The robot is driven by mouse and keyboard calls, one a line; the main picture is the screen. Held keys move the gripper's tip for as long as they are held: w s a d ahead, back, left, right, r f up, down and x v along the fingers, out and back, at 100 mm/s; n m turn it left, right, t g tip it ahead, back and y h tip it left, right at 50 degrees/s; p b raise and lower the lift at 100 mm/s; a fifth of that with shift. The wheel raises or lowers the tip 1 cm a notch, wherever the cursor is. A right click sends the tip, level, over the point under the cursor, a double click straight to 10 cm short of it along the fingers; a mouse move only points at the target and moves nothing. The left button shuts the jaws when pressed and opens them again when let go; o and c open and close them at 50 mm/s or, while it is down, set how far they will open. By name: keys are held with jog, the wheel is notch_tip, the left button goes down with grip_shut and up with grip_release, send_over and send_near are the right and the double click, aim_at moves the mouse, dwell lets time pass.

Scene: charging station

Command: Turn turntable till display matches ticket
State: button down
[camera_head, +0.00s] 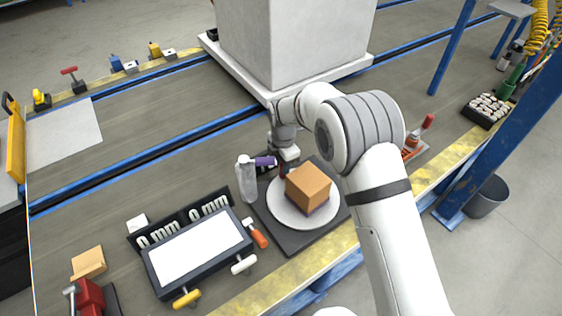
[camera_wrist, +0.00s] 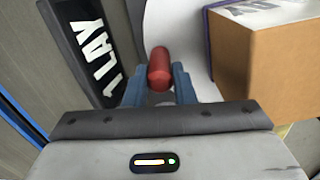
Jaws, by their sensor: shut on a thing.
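The turntable is a round white plate (camera_head: 277,212) on a dark square base (camera_head: 262,235), with a brown box (camera_head: 308,188) on it. In the wrist view the box (camera_wrist: 268,70) stands at the right, with partly cut-off lettering on top. My gripper (camera_head: 283,168) is at the back edge of the turntable. In the wrist view its blue fingers (camera_wrist: 158,88) are shut on a red knob (camera_wrist: 159,62), beside the white plate. I cannot make out a ticket.
A dark-framed white screen (camera_head: 200,248) with "0 mm 0 mm" flip panels (camera_head: 180,222) stands left of the turntable. A silver bottle-like thing (camera_head: 246,182) and an orange-handled tool (camera_head: 256,233) are close by. A big grey block (camera_head: 295,45) stands behind.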

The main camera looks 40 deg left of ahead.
jog(key=c, duration=1.2)
grip_release()
jog(key=shift+r, duration=0.1)
notch_tip(320, 180, up, 8)
jog(key=shift+f+p, duration=0.15)
jog(key=shift+p, duration=0.3)
